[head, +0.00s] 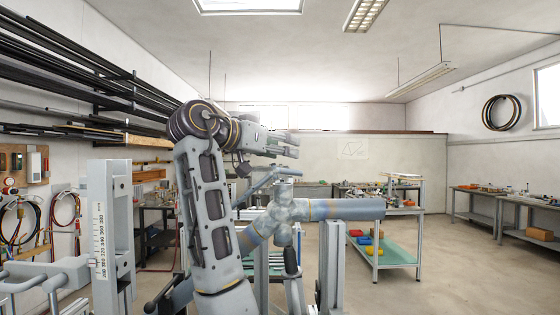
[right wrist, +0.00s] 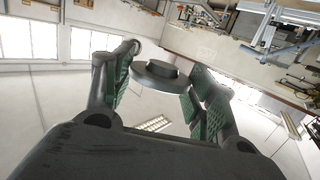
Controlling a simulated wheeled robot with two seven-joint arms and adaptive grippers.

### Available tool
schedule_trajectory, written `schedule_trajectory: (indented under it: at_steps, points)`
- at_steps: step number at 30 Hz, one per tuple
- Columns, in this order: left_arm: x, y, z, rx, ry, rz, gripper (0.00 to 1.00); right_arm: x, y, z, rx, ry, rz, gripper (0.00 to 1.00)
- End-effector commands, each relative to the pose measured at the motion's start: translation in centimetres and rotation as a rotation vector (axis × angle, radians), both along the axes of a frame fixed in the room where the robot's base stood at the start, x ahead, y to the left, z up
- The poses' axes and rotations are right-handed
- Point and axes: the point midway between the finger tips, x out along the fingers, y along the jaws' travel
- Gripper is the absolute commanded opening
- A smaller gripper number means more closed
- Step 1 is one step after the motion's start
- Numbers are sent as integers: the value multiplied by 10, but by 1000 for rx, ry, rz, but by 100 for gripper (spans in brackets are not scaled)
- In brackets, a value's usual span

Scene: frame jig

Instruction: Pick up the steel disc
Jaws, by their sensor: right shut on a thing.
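In the right wrist view, the steel disc (right wrist: 157,72) is a dark grey round plate with a smaller raised round step on it. It sits between the green-padded fingers of my right gripper (right wrist: 160,82), near their tips. The right gripper is shut on it and holds it up in the air, clear of any surface. In the head view, a grey arm of mine stands left of centre and bends to the right at its top. I cannot make out the disc there. I can make out no left gripper in either view.
A grey upright with a printed scale (head: 100,235) stands at the left front. A thick blue-grey tube (head: 350,209) runs across the middle. A shelved trolley (head: 402,252) with coloured bins is behind it. The floor at the right is clear.

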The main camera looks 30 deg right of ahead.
Motion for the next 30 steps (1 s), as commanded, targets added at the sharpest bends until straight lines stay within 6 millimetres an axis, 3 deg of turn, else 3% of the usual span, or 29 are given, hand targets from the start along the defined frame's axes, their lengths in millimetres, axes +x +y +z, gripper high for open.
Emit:
schedule_trajectory:
  at_steps: [9,30]
  points:
    - [-5,5,0,4,5,-1,43,0,0,19,0,-1,0,24]
    - [1,3,1,3,-5,-2,43,0,0,20,-1,0,0,24]
